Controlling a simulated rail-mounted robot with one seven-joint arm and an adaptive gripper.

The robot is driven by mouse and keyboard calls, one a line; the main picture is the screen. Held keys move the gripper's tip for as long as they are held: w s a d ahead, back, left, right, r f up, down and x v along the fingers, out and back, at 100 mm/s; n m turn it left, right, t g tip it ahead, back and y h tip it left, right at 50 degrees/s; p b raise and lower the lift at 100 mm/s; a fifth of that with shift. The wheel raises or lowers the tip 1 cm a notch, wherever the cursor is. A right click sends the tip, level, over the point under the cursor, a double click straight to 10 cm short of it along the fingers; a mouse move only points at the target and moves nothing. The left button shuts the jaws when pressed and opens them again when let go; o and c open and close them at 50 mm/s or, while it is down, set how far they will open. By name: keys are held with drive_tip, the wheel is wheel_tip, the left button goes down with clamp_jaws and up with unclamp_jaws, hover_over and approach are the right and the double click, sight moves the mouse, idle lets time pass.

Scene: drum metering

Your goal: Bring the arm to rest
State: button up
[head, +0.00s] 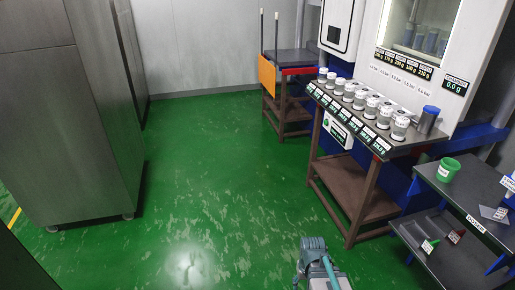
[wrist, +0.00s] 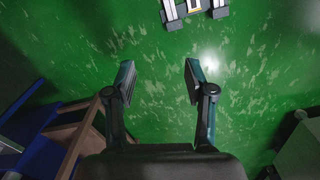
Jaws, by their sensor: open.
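My gripper (wrist: 158,80) is open and empty in the wrist view, its two fingers well apart over the bare green floor (wrist: 150,40). In the head view part of my arm (head: 318,262) shows at the bottom edge, low over the floor and to the left of the dark shelf. The fingers cannot be made out there. Nothing touches the gripper.
A brown-framed bench (head: 365,150) holds a row of white-lidded jars (head: 370,105) and a blue-topped container (head: 428,118). A green cup (head: 448,170) stands on the dark shelf (head: 470,190) at right. Grey cabinets (head: 70,110) stand at left. The middle floor is clear.

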drive_tip(key=s+f+g, duration=0.2)
drive_tip(key=s+f, duration=0.3)
drive_tip(key=s, duration=0.4)
drive_tip(key=s+f+g+p, duration=0.1)
drive_tip(key=s+f+g, duration=0.1)
drive_tip(key=s+f, duration=0.3)
drive_tip(key=s+f+g, duration=0.2)
drive_tip(key=s+f, duration=0.3)
drive_tip(key=s, duration=0.9)
drive_tip(key=shift+p, duration=0.3)
